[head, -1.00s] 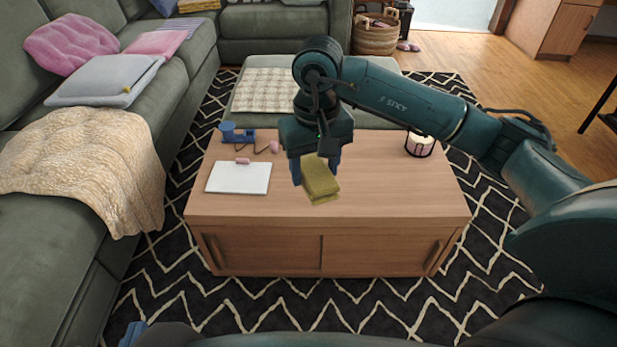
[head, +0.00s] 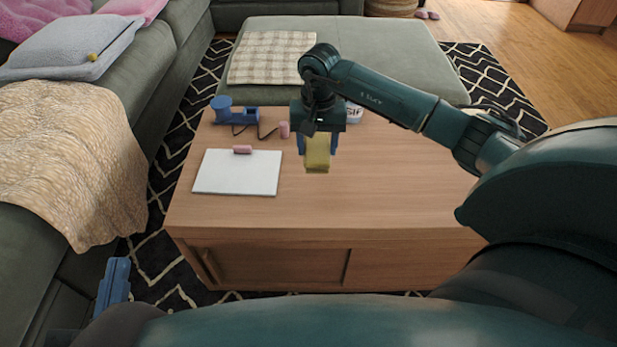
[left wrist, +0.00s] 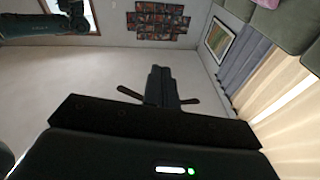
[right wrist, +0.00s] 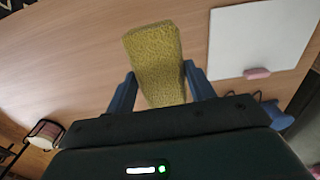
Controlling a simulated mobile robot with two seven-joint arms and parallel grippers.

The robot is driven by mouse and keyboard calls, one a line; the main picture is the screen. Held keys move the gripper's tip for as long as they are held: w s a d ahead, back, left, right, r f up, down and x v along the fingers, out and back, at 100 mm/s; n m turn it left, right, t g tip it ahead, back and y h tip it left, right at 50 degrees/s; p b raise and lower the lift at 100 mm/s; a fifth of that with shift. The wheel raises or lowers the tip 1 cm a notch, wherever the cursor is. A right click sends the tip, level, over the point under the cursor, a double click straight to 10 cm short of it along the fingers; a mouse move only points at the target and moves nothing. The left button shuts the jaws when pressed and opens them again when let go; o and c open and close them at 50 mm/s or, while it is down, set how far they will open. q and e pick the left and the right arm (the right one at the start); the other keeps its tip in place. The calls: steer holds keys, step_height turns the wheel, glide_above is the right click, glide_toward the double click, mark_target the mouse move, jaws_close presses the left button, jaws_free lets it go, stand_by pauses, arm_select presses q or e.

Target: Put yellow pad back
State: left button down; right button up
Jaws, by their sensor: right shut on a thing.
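The yellow pad (head: 317,154) is held between the blue fingers of my right gripper (head: 317,143), at the far part of the wooden coffee table (head: 370,208). The pad hangs upright and seems to be just above the tabletop; its exact clearance is unclear. In the right wrist view the pad (right wrist: 157,62) sticks out between the two fingers. My left gripper (head: 114,284) is low at the left in the head view, away from the table and empty. In the left wrist view its dark fingers (left wrist: 160,85) are together, facing a wall.
A white board (head: 237,174) with a pink eraser-like piece (head: 242,149) lies left of the pad. A blue device (head: 234,113) with a dark cord and a pink piece (head: 284,129) is behind it. A jar (head: 353,113) stands partly hidden behind my right gripper. The table's right side looks clear.

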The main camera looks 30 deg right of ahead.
mark_target(316, 185)
step_height(316, 185, down, 10)
steer(key=b, duration=0.3)
steer(key=shift+s+r, duration=0.1)
steer(key=shift+r, duration=0.05)
arm_select(q)
steer(key=shift+d+n+t+h, duration=0.3)
steer(key=shift+h, duration=0.1)
steer(key=shift+b, duration=0.3)
steer(key=shift+r, duration=0.15)
arm_select(e)
steer(key=o, duration=0.9)
steer(key=shift+r+p, duration=0.1)
steer(key=shift+p, duration=0.2)
step_height(316, 185, up, 11)
steer(key=p, duration=0.3)
steer(key=shift+p, duration=0.3)
arm_select(q)
steer(key=shift+s+a+f+y, duration=0.1)
steer(key=shift+a+f+y, duration=0.15)
steer(key=shift+a+y, duration=0.2)
arm_select(e)
steer(key=shift+r, duration=0.45)
